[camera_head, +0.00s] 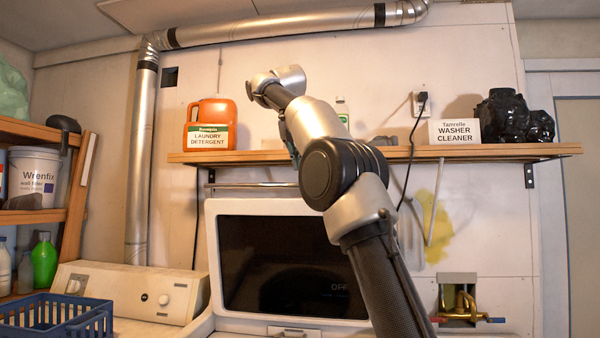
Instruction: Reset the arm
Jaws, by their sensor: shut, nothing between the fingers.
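My arm rises from the bottom right of centre. It bends at a large dark elbow joint and reaches up and away to a silver wrist in front of the wall, above the shelf. A narrow dark bluish shape (289,138) shows at the left edge of the forearm. No held object is visible.
Below are a dark-screened appliance (265,262), a blue basket (57,318) and brass taps (462,306). Side shelves (40,215) stand left.

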